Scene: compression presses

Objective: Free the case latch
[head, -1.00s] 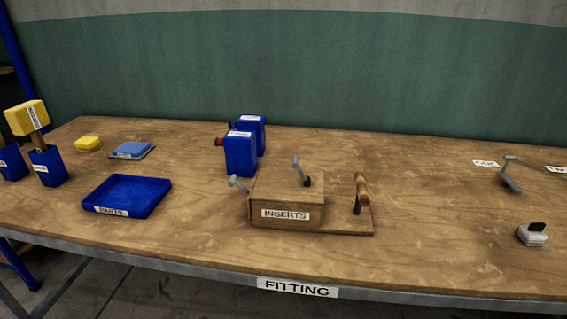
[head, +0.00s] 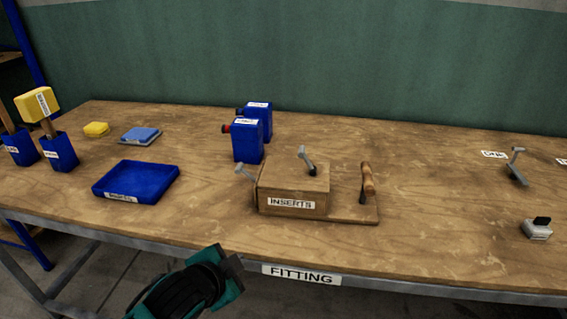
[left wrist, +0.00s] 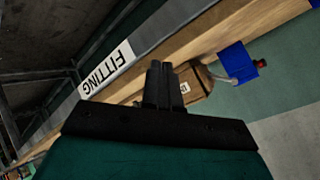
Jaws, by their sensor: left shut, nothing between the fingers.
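The wooden case (head: 292,190) labelled INSERTS sits on the bench's front middle. A grey metal lever (head: 245,172) sticks out at its left side, and another grey lever (head: 307,158) stands on its top; I cannot tell which is the latch. A wooden-handled lever (head: 367,180) stands on the base board at its right. My left gripper (head: 232,262) is in front of the bench edge, below and left of the case, touching nothing. Its fingers (left wrist: 161,82) are shut and empty in the left wrist view, where the case (left wrist: 193,85) shows partly behind them. My right gripper is not in view.
A blue tray (head: 165,186) lies left of the case, and two blue containers (head: 247,142) stand behind it. Yellow-headed mallets (head: 38,104) stand in blue holders at far left. A small grey block (head: 537,230) and a grey lever (head: 517,168) are at right.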

